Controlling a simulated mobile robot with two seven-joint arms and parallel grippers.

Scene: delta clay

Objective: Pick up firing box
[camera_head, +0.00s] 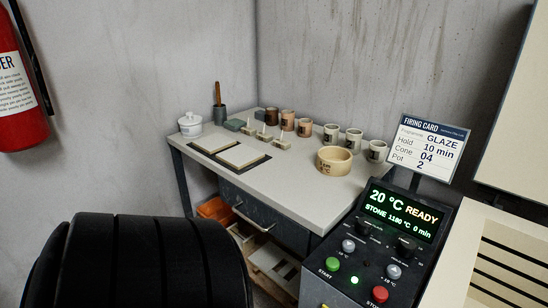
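No thing in view is clearly marked as the firing box, so I cannot tell which one it is. A round tan open container (334,160) with dark lettering stands upright on the right part of the grey worktable (284,182). An orange box (215,210) sits low under the table at the left, partly hidden by the table and its drawer. Neither my left nor my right gripper is in view.
Several cups (354,140) line the table's back edge, with a white lidded jar (190,124) at its left. Two pale tiles (244,155) lie in front. A control panel (375,250) reading "20 °C READY" and a firing card (428,148) stand right.

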